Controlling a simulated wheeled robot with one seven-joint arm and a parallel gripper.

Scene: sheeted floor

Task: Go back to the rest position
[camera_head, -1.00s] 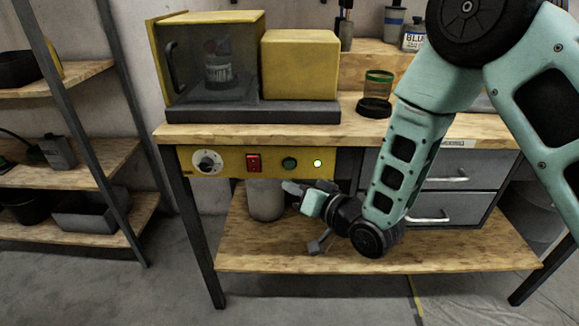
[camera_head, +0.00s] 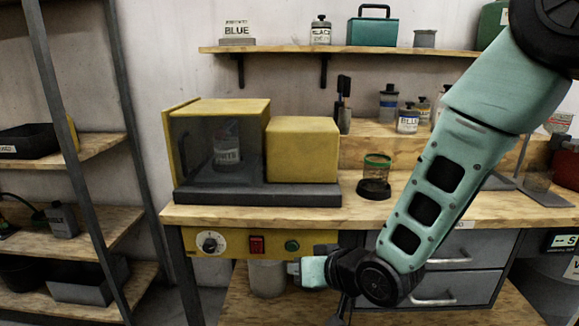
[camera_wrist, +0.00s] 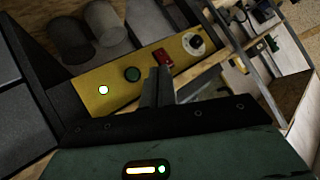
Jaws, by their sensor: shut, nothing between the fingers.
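My gripper (camera_head: 293,268) is in front of the bench, just below the yellow control panel (camera_head: 225,244), at the lower middle of the head view. In the wrist view its two fingers (camera_wrist: 158,84) are together with nothing between them. The panel carries a dial (camera_head: 210,243), a red switch (camera_head: 256,245) and a green button (camera_head: 292,246). In the wrist view a small round light (camera_wrist: 103,90) on the panel glows white. My gripper appears apart from the panel.
A yellow machine (camera_head: 302,150) with a dark see-through door stands on the bench (camera_head: 450,215), a bottle (camera_head: 228,152) inside. A green-rimmed jar (camera_head: 376,170) stands right of it. Grey drawers (camera_head: 440,286) are behind my arm. A shelf rack (camera_head: 90,225) stands at left.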

